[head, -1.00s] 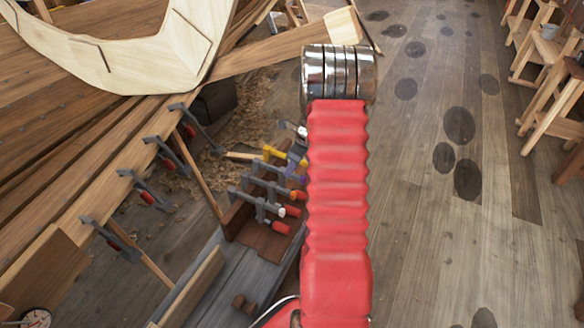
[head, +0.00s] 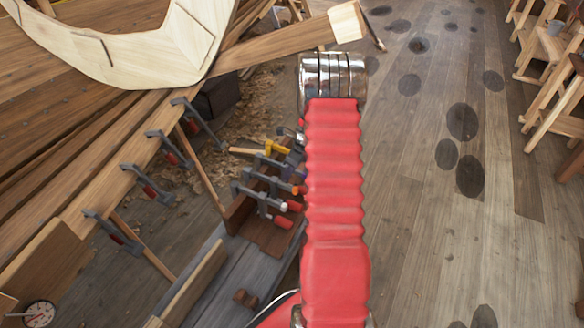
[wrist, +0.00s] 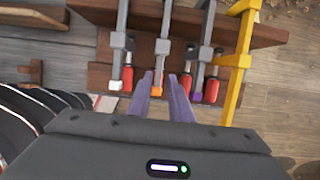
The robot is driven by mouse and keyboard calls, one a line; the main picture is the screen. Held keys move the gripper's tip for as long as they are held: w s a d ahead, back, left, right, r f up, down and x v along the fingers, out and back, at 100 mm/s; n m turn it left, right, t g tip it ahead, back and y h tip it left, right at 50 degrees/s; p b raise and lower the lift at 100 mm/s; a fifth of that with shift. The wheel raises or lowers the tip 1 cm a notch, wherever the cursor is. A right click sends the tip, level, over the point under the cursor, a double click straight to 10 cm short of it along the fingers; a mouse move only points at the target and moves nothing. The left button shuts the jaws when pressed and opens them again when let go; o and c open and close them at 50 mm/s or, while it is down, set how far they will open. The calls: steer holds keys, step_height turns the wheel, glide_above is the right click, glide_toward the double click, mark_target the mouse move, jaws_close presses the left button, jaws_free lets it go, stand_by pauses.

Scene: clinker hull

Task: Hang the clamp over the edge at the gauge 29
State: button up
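Several clamps hang side by side on a wooden rack (head: 236,212), also in the wrist view (wrist: 262,34). They are grey with red handles; their ends are white (wrist: 115,85), orange (wrist: 157,89) and purple (wrist: 196,97), and one clamp is yellow (wrist: 240,60). My gripper (wrist: 162,82) has two purple fingers, apart and empty, pointing at the orange-ended clamp; whether they straddle its handle is unclear. In the head view my arm hides the gripper. A round dial gauge (head: 39,314) lies at the lower left; its number is unreadable.
Several grey clamps (head: 112,233) grip the plank edge (head: 100,190) of the hull at left. A thin wooden prop (head: 201,172) leans below it. Wood shavings (head: 250,115) lie behind the rack. The floor at right (head: 420,230) is clear, with wooden stands (head: 550,90) beyond.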

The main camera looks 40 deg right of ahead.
mark_target(284, 184)
steer(key=shift+x, duration=4.2)
steer(key=shift+w+a, duration=0.1)
steer(key=shift+w, duration=0.3)
steer(key=shift+c, duration=0.4)
steer(key=shift+s, duration=0.4)
steer(key=shift+s, duration=0.15)
steer(key=shift+o, duration=0.2)
steer(key=shift+o, duration=1)
steer(key=shift+r, duration=0.15)
